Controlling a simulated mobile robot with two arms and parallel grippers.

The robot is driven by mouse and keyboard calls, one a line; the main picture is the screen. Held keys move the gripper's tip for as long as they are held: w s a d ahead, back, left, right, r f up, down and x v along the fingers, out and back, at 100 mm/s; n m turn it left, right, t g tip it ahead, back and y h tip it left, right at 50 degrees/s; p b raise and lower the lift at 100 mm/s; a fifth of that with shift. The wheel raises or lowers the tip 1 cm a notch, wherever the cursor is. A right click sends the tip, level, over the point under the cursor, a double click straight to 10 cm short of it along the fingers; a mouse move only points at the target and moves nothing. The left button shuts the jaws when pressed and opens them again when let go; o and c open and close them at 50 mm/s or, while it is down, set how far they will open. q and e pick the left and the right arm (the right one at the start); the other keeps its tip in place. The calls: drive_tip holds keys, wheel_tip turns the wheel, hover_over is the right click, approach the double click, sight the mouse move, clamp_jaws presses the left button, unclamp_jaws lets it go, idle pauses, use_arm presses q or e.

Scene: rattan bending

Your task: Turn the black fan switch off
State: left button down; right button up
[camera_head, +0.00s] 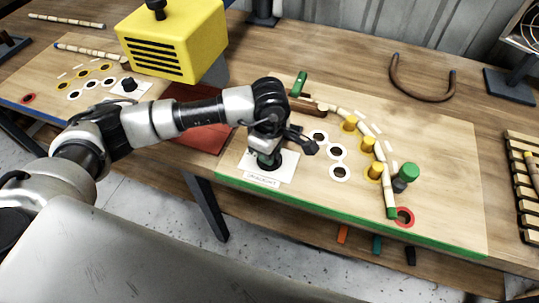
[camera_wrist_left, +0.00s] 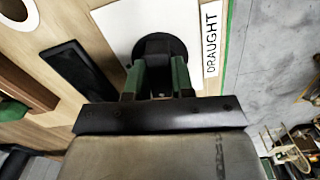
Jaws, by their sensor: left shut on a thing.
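The black fan switch (camera_wrist_left: 160,44) is a round black knob on a white plate (camera_wrist_left: 118,27), with a label reading "DRAUGHT" (camera_wrist_left: 211,40) beside it. In the head view the white plate (camera_head: 285,170) lies at the front left of the right-hand board, and the knob is mostly hidden under my gripper. My left gripper (camera_head: 268,160) points down over the plate. In the left wrist view its green-padded fingers (camera_wrist_left: 158,82) are shut on the knob from both sides. The knob's turn angle cannot be read. My right gripper is not in view.
The wooden board (camera_head: 450,160) holds a bent rattan cane (camera_head: 390,190) among yellow pegs (camera_head: 367,145) and a green peg (camera_head: 409,172). A yellow vented box (camera_head: 175,40) stands back left. A caged round device (camera_head: 530,28) is at the upper right. A brown curved piece (camera_head: 425,97) lies behind the board.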

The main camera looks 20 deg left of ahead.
use_arm(q)
drive_tip(key=shift+n+b, duration=0.55)
drive_tip(key=shift+n, duration=0.45)
drive_tip(key=c, duration=1)
unclamp_jaws()
drive_tip(key=shift+o, duration=0.2)
wheel_tip(320, 180, up, 11)
drive_tip(key=b, duration=0.1)
drive_tip(key=shift+f, duration=0.15)
